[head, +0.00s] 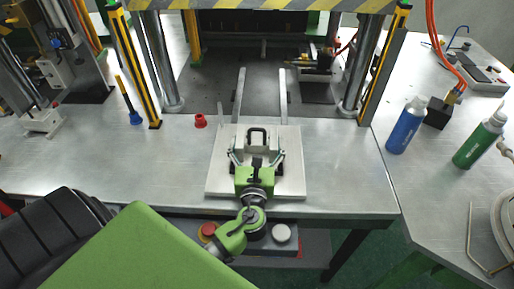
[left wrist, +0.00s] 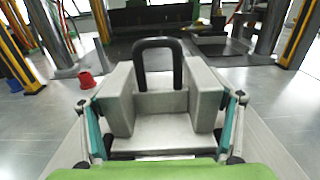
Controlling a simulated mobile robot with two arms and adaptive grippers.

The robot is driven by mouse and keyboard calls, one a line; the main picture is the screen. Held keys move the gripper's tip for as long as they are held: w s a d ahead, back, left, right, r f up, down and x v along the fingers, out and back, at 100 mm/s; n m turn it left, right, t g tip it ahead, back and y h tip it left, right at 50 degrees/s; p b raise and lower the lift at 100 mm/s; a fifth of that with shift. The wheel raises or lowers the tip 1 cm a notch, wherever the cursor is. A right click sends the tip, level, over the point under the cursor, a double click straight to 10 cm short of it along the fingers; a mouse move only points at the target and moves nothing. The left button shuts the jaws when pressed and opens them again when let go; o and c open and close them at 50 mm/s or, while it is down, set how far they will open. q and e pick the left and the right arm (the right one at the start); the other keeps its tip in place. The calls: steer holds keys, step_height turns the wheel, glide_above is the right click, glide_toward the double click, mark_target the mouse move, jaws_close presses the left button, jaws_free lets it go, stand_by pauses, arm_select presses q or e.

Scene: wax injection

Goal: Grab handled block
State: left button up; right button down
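The handled block (head: 258,146) is a pale grey block with a black U-shaped handle (head: 257,132) standing up at its far side. It sits on a white plate (head: 215,183) near the table's front edge. My left gripper (head: 257,156) is over the plate at the near side of the block. In the left wrist view, its two thick grey finger pads stand apart, left and right of the block (left wrist: 160,103), with the black handle (left wrist: 158,44) rising between and beyond them. Contact between pads and block cannot be made out. My right gripper is not in view.
A red part (head: 200,121) and a blue part (head: 136,118) stand left of the plate. Press columns and yellow-black guards rise behind. A blue bottle (head: 407,126) and a green bottle (head: 479,139) stand on the right table. The table left of the plate is largely clear.

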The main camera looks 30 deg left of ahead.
arm_select(q)
steer(key=shift+w+r, duration=0.1)
steer(key=shift+r, duration=0.05)
steer(key=shift+c, duration=0.3)
steer(key=shift+r, duration=0.1)
